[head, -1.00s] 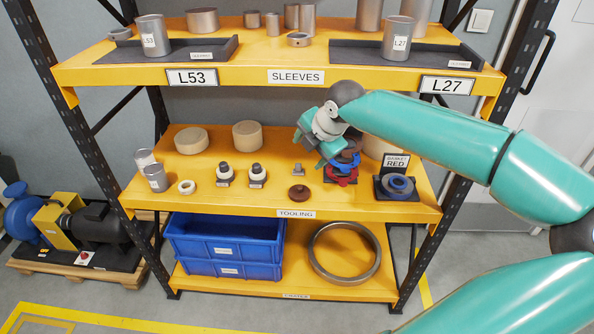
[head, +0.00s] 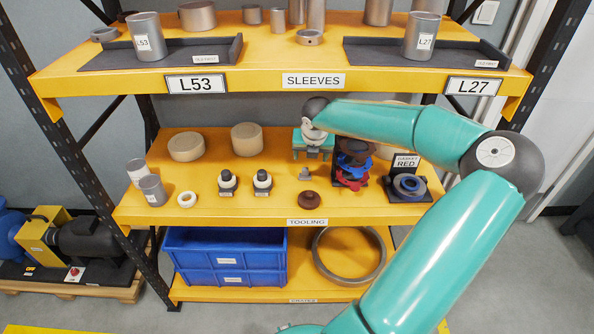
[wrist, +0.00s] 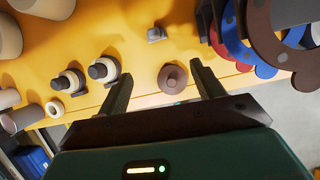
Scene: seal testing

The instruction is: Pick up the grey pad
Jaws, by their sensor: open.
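The grey pad seems to be a small grey piece with a short stem (head: 305,174) on the middle shelf, behind the brown knobbed disc. It also shows in the wrist view (wrist: 156,34), at top centre. My gripper (head: 313,155) is above the shelf, a little behind the grey piece in the head view. In the wrist view my gripper (wrist: 163,70) has its two fingers apart with nothing held. The brown disc (wrist: 172,78) appears between the fingers there, lower down on the shelf. The grey piece appears beyond the fingertips, clear of them.
A rack of red, blue and brown gaskets (head: 354,165) stands close right of my gripper. Two black-and-white fittings (head: 262,182) stand to the left. Tan cylinders (head: 247,139) stand behind. The yellow upper shelf (head: 300,97) hangs above. A blue ring (head: 408,185) sits on a black stand.

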